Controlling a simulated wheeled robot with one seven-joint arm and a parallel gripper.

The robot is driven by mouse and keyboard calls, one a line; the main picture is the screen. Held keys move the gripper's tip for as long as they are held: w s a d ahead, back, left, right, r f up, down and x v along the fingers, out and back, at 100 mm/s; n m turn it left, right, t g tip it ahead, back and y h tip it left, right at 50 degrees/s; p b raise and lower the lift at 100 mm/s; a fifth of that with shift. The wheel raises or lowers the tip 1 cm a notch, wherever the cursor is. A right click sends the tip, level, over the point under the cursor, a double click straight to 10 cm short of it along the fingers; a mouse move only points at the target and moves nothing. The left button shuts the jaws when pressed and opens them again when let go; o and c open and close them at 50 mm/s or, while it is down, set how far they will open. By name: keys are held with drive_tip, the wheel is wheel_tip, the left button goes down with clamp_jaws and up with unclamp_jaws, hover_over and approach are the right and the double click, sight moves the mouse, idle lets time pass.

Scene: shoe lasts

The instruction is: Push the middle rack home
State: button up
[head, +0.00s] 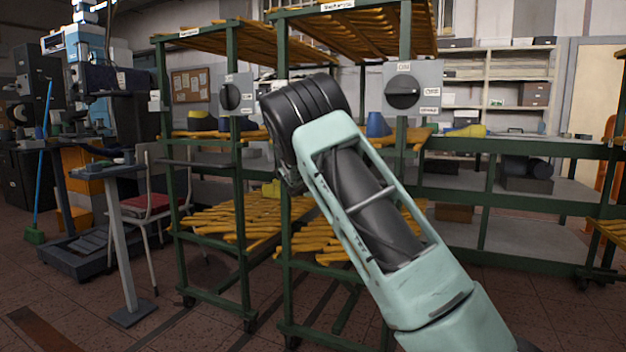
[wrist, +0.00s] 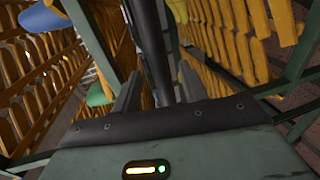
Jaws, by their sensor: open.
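Green-framed wheeled racks with yellow slatted shelves stand side by side. The central one, likely the middle rack (head: 286,230), is partly hidden behind my arm in the head view. Its posts, upper shelf and lower slats show around the arm. My gripper is hidden behind my arm in the head view. In the wrist view my gripper (wrist: 158,88) is open, its two dark fingers apart. A dark upright post (wrist: 150,45) lies in line with the gap between them. I cannot tell whether the fingers touch it. Yellow slats show on both sides.
A left rack (head: 238,180) stands beside it, and another rack (head: 594,240) shows at the right edge. Grey boxes with black knobs (head: 403,92) sit at the racks. A chair (head: 150,204) and machine stand left. Tiled floor (head: 190,325) is clear in front.

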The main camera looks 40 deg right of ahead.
drive_tip(key=v, duration=1.2)
drive_tip(key=shift+a+p, duration=0.2)
drive_tip(key=shift+p, duration=0.25)
drive_tip(key=shift+s, duration=0.15)
